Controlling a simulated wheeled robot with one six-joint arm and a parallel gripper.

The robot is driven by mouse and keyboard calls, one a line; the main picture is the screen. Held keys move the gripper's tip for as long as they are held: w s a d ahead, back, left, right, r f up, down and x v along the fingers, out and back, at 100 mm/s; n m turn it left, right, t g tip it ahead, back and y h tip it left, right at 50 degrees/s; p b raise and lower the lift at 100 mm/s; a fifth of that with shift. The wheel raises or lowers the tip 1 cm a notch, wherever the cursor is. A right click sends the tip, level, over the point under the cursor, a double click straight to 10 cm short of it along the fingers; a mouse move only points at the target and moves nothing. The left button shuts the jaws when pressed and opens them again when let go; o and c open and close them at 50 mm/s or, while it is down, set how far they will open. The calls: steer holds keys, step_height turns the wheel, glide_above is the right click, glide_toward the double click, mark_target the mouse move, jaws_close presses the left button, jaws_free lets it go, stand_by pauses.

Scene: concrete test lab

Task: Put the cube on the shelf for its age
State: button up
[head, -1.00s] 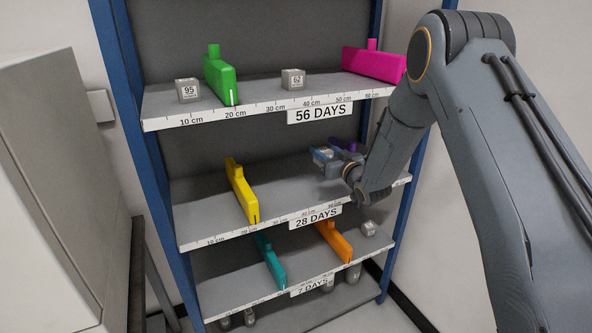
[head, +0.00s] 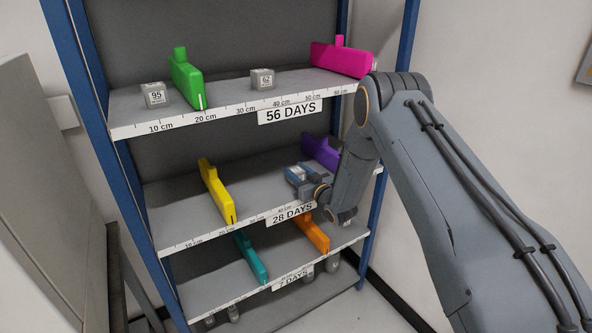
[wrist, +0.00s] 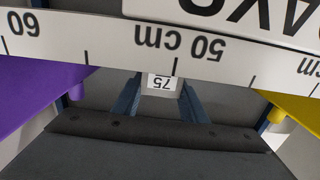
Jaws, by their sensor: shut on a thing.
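My gripper (head: 297,174) is at the middle shelf, marked 28 DAYS, between the yellow divider (head: 217,190) and the purple divider (head: 322,152). In the wrist view, my gripper (wrist: 160,102) is shut on a grey cube labelled 75 (wrist: 160,82). The shelf's front strip (wrist: 130,45) crosses that view upside down near the 50 cm mark, hiding part of the cube. The 28 DAYS shelf (head: 175,205) looks bare left of the yellow divider. I cannot tell whether the cube touches the shelf.
The top shelf, marked 56 DAYS (head: 290,112), holds cubes 95 (head: 154,95) and 62 (head: 262,79), with green (head: 186,80) and magenta (head: 342,58) dividers. The 7 DAYS shelf has teal (head: 250,257) and orange (head: 311,232) dividers and a cube (head: 347,216) partly behind my arm.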

steer(key=shift+f, duration=0.1)
steer(key=o, duration=1.3)
steer(key=s+d+r+m+g+h+b, duration=0.35)
steer(key=s+d+g+h, duration=0.35)
steer(key=s+d, duration=1.25)
steer(key=s+d+r+m+g+h, duration=0.1)
steer(key=s+g, duration=0.1)
steer(key=s, duration=0.6)
steer(key=s+d+r+m+g+h, duration=0.1)
steer(key=s+g, duration=0.1)
steer(key=s, duration=0.7)
steer(key=s+d+r+m+g+h, duration=0.1)
steer(key=s+d+g, duration=0.1)
steer(key=s, duration=0.7)
steer(key=shift+d+r+g+p, duration=0.1)
steer(key=shift+r+g+p, duration=0.25)
steer(key=shift+g+p, duration=0.05)
